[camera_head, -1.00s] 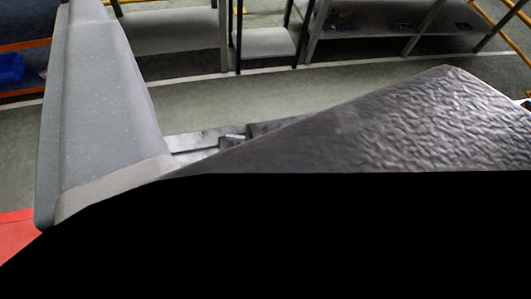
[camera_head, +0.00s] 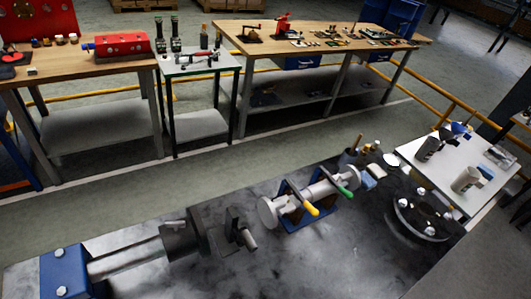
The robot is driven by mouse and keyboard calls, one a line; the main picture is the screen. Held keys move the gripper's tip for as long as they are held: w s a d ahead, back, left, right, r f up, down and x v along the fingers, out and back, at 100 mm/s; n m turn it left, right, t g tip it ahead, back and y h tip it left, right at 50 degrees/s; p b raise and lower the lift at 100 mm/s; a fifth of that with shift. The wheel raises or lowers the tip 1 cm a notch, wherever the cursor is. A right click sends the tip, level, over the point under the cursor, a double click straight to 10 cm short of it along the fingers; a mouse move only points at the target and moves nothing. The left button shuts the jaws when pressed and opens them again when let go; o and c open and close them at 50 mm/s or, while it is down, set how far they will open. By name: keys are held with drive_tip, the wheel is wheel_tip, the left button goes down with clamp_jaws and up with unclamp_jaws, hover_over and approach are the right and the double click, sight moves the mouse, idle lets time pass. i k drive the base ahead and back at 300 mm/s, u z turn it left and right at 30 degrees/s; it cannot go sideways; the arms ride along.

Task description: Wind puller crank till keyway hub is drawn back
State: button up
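A blue block with pale bolt heads (camera_head: 62,272) stands at the lower left, cut by the frame edge. A grey shaft (camera_head: 125,256) runs from it to a dark block-like body (camera_head: 182,240). Beside that body is a dark bracket with a short grey cylinder (camera_head: 247,239). Further right, a pale grey flanged cylinder (camera_head: 322,192) rests on a blue stand (camera_head: 298,222), with a yellow-handled lever (camera_head: 311,209) and a green-handled lever (camera_head: 345,191). I cannot tell which part is the puller crank or the keyway hub. My gripper is not in view.
These parts stand on a dark worn tabletop (camera_head: 330,262). A round dark tray (camera_head: 422,222) and a white table (camera_head: 405,152) are at the right. Wooden benches with tools (camera_head: 225,42) line the back. Grey floor (camera_head: 120,200) between is clear.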

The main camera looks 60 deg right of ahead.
sight(244, 237)
drive_tip(key=k, duration=1.6)
drive_tip(key=z, duration=0.6)
drive_tip(key=i, duration=1.65)
drive_tip(key=u, duration=0.05)
